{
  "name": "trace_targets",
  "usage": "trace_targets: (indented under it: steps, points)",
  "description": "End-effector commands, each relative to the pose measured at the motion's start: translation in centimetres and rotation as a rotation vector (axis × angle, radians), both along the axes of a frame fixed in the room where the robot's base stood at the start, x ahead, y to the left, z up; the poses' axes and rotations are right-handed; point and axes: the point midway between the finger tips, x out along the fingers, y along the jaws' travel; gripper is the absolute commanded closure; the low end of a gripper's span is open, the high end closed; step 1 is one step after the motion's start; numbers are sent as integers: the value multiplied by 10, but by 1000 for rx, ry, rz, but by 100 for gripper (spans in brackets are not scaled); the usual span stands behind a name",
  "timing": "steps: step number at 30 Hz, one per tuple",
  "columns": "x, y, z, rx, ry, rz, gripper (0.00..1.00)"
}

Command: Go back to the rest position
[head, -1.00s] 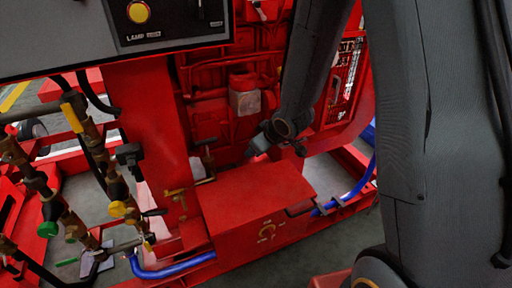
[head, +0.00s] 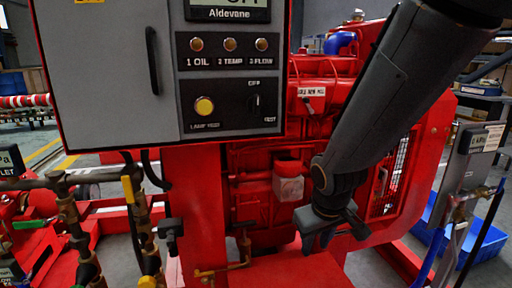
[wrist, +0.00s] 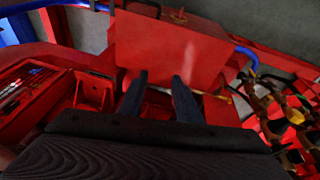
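My gripper (head: 332,236) hangs from my dark grey arm in the head view, right of centre. It points down, above the red box-like cover (head: 290,271) at the front of the pumpset. In the wrist view my gripper (wrist: 158,88) shows two dark fingers standing apart with nothing between them. The red cover (wrist: 170,48) lies beyond the fingertips there. Whether the fingers touch anything is not clear, but I see no contact.
The grey control panel (head: 110,80) with lamps, a yellow button and a switch stands at left. Pipes and valves (head: 140,215) are below it. A blue bin (head: 440,222) and a post with a label (head: 470,165) stand at right. The red engine (head: 320,90) is behind my arm.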

Motion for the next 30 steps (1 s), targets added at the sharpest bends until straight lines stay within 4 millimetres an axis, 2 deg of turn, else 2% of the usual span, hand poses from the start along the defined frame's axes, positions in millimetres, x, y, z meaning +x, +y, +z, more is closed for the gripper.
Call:
trace_targets:
  steps: [1, 6, 18, 19, 30]
  points:
    - [-18, 3, 11, 6, 32, -24, 69]
    - [-67, 11, 30, 30, 139, -84, 69]
    - [-150, 31, 59, 94, 315, -141, 69]
    - [-154, 32, 62, 99, 326, -145, 69]
    - [-149, 12, 84, 88, 321, -206, 69]
